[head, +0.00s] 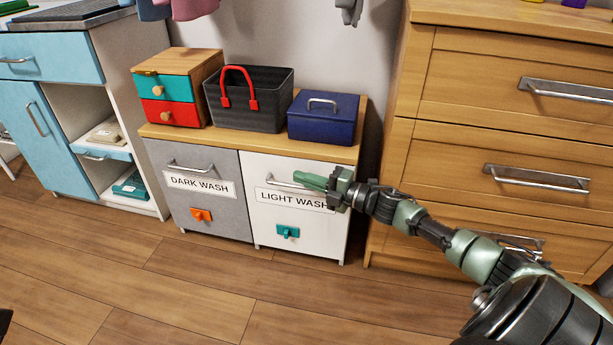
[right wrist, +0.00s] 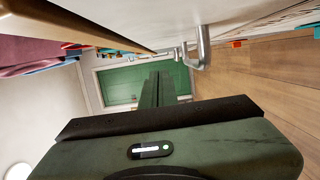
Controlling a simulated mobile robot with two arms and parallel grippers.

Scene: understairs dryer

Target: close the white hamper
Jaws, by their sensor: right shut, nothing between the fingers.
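The white hamper (head: 270,225) has a front labelled LIGHT WASH, a metal bar handle (head: 285,184) and a teal latch (head: 288,232). Its front looks upright and about flush with the grey front beside it; I cannot tell if a small gap remains. My right gripper (head: 308,182) is shut and empty, in front of the white panel at the handle's right end. In the right wrist view the shut fingers (right wrist: 158,92) point along the panel, with the handle (right wrist: 203,48) near them; contact is unclear. My left gripper is not in view.
The grey DARK WASH hamper (head: 205,215) with an orange latch stands at left. A small drawer box (head: 165,88), a dark basket (head: 265,112) and a blue box (head: 322,122) sit on top. A wooden dresser (head: 450,140) stands at right. The floor (head: 160,290) in front is clear.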

